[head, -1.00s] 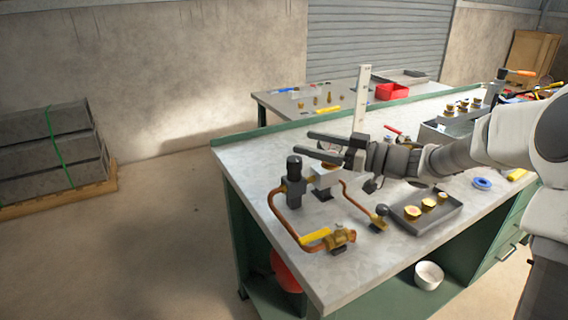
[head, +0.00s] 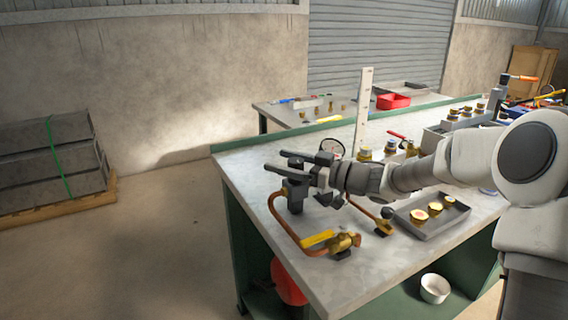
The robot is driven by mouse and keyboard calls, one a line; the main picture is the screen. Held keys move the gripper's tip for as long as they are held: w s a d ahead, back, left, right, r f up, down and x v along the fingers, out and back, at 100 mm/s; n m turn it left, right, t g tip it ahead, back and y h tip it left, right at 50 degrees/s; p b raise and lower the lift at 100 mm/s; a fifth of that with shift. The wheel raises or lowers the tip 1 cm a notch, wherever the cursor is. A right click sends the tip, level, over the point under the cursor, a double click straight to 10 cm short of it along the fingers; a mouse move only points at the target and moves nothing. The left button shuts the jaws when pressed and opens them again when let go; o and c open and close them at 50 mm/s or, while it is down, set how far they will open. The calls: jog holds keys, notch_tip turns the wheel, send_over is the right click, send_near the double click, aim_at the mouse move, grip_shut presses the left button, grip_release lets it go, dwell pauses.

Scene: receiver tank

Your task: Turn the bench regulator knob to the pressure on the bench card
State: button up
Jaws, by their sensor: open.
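The bench regulator (head: 296,194) stands near the left end of the grey-topped bench, with a copper pipe at its base. Its black knob (head: 296,164) is partly hidden by my gripper. My gripper (head: 276,161) is open, its fingers pointing left. In the picture the fingers lie on either side of the knob; whether they touch it I cannot tell. A round white-faced gauge (head: 332,149) shows just behind the gripper, its reading too small to make out. I cannot make out a bench card with a readable pressure.
A yellow-handled brass valve (head: 318,239) sits near the front edge. A tray (head: 452,220) of brass fittings lies to the right. A tall pale upright strip (head: 363,110) stands behind my wrist. A second table (head: 272,109) is behind.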

grip_shut()
jog(key=shift+m+t, duration=0.3)
jog(key=shift+t, duration=0.1)
